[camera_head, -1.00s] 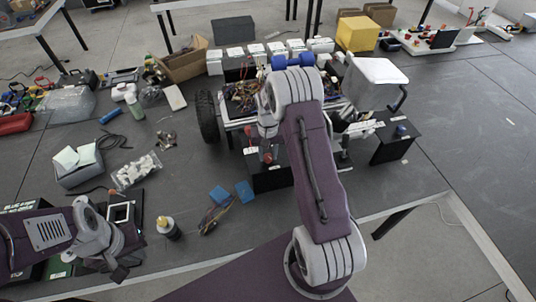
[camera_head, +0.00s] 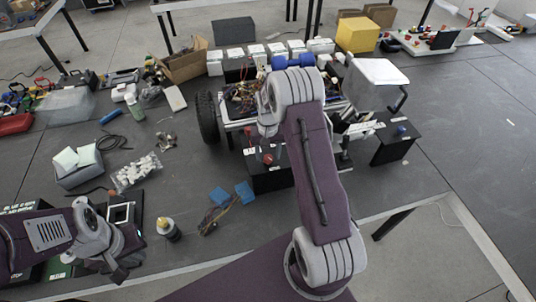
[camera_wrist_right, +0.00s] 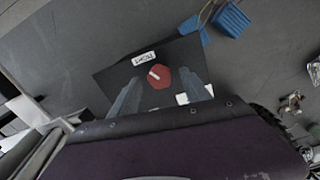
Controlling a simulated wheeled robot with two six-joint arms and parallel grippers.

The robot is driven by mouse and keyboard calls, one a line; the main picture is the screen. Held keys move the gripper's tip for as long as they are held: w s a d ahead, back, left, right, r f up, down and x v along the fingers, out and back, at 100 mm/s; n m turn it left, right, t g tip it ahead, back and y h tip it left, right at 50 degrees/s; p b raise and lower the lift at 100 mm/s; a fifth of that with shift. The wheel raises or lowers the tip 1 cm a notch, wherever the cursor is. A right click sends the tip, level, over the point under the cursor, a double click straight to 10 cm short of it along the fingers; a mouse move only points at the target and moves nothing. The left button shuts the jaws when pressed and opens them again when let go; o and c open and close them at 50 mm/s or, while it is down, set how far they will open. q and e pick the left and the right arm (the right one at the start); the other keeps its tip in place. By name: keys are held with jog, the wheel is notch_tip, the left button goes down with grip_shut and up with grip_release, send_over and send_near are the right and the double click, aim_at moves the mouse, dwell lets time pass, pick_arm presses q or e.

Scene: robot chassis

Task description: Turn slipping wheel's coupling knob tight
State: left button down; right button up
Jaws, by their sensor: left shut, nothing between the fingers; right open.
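A red knob (camera_wrist_right: 160,77) with a white pointer line sits on a black panel (camera_wrist_right: 112,76) with a white label (camera_wrist_right: 144,58). In the head view the red knob (camera_head: 268,159) is at the front of the robot chassis (camera_head: 232,124), near a black wheel (camera_head: 207,117). My right gripper (camera_wrist_right: 161,92) is open, its fingers on either side of the knob in the wrist view; contact cannot be told. My right arm hides part of the chassis. My left gripper (camera_head: 122,272) is shut and empty at the front left. A second black box (camera_head: 391,146) with a blue knob (camera_head: 401,129) stands right.
Blue connectors with wires (camera_head: 232,196) lie in front of the chassis. White boxes, a yellow box (camera_head: 357,34) and a grey bin (camera_head: 78,170) stand around.

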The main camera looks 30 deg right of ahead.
aim_at(267, 157)
notch_tip(267, 157, up, 9)
jog(key=b, duration=0.1)
jog(key=shift+f+b, duration=0.2)
jog(key=shift+b, duration=0.1)
jog(key=s+a+r+n+b, duration=0.2)
jog(key=s+a+b, duration=0.15)
jog(key=a, duration=0.35)
jog(key=s+a+f+n, duration=0.1)
jog(key=s+a+f, duration=0.1)
jog(key=s, duration=0.5)
jog(key=s+a+f+n+t, duration=0.1)
jog(key=s+a+f, duration=0.1)
jog(key=s+f, duration=0.3)
jog(key=shift+s+f+b, duration=0.2)
jog(key=shift+s+b, duration=0.1)
jog(key=shift+s, duration=1.15)
